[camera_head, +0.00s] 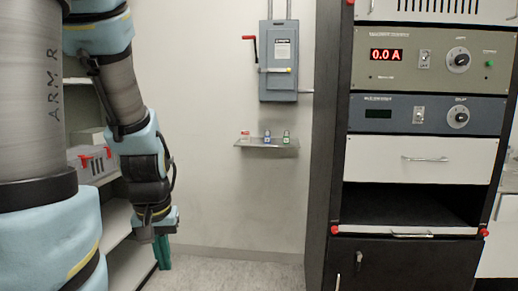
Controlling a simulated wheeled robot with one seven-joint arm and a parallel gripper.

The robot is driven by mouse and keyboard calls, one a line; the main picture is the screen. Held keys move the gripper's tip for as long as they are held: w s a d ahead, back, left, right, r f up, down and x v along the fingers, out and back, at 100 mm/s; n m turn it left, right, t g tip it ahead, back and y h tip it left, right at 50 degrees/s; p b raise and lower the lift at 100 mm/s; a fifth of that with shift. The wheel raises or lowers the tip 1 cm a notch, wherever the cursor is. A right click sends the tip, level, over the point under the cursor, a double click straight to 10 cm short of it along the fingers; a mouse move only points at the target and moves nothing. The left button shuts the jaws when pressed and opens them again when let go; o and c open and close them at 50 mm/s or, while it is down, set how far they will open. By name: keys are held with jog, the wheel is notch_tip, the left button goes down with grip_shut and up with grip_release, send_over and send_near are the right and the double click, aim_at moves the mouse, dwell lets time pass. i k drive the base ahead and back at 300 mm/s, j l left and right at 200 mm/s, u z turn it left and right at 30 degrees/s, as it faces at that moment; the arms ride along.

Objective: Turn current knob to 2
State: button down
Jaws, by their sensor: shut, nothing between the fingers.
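The rack's upper grey-beige panel (430,83) has a red display (387,55) reading 0.0 A. A round dark knob (459,59) with a pale dial sits right of the display, with a small switch (424,59) between them. The knob's setting is too small to read. My gripper (163,264) hangs low at the left, pointing down, with teal fingers that look closed together and nothing seen in them. It is well left of the rack, far from the knob and not touching anything visible.
Below is a blue-grey panel (395,124) with a dark display and a similar knob (458,117). A white drawer (380,157) and an open bay sit lower. A grey switch box (279,85) and a small shelf (255,146) are on the wall. Left shelving (116,215) stands behind my arm.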

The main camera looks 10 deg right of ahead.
aim_at(462, 59)
jog(key=z, duration=1.8)
jog(key=l+u, duration=0.1)
jog(key=l, duration=0.3)
jog(key=k, duration=0.05)
